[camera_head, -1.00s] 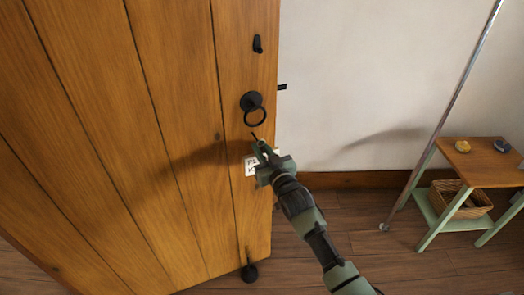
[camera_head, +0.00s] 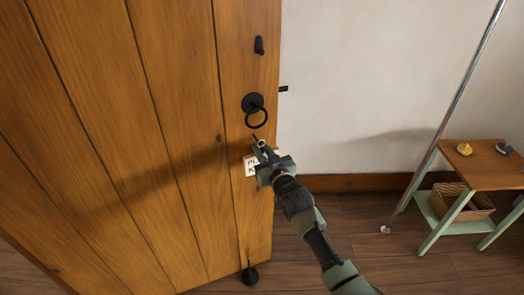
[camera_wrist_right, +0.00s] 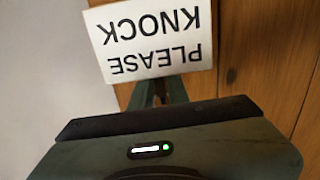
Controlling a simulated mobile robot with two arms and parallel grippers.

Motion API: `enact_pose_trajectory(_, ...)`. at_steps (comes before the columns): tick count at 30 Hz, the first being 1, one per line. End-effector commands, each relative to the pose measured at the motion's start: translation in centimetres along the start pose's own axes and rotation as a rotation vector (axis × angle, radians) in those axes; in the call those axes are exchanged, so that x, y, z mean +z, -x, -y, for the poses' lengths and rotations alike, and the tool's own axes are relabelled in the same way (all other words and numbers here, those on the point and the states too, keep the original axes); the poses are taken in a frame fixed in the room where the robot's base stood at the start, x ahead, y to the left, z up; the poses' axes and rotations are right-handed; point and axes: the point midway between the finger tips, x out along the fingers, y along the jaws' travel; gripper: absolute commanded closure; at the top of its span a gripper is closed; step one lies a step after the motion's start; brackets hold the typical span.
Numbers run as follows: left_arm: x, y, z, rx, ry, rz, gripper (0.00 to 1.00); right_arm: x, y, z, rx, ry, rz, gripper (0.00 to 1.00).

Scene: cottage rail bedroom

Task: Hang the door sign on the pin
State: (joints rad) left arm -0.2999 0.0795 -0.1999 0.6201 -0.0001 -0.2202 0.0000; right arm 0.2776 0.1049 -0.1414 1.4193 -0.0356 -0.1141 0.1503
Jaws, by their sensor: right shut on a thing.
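The door sign (camera_head: 250,166) is a small white card, partly hidden behind my right gripper in the head view. In the right wrist view the sign (camera_wrist_right: 150,38) reads "PLEASE KNOCK" upside down. My right gripper (camera_head: 262,149) is shut on the sign, in front of the wooden door's right part and below the ring handle. A thin dark piece sticks up above the fingertips; I cannot tell what it is. A short black peg (camera_head: 259,46), seemingly the pin, is on the door above the ring handle, well above the sign. My left gripper is not in view.
The wooden door (camera_head: 110,120) fills the left side. A black ring handle (camera_head: 254,104) sits between peg and gripper. A small table (camera_head: 485,178) with a wicker basket (camera_head: 467,202) stands at right, beside a slanting metal pole (camera_head: 445,115). The pale wall between is bare.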

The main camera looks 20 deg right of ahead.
Motion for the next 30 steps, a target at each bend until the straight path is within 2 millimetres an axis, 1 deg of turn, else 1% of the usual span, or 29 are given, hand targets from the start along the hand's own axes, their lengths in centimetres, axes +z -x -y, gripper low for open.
enact_pose_trajectory(17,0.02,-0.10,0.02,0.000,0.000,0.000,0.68,-0.08,-0.25,0.01,0.000,0.000,-0.002,1.00)
enact_pose_trajectory(30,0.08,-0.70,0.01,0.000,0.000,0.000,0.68,0.47,-0.75,0.02,0.000,0.000,-0.001,1.00)
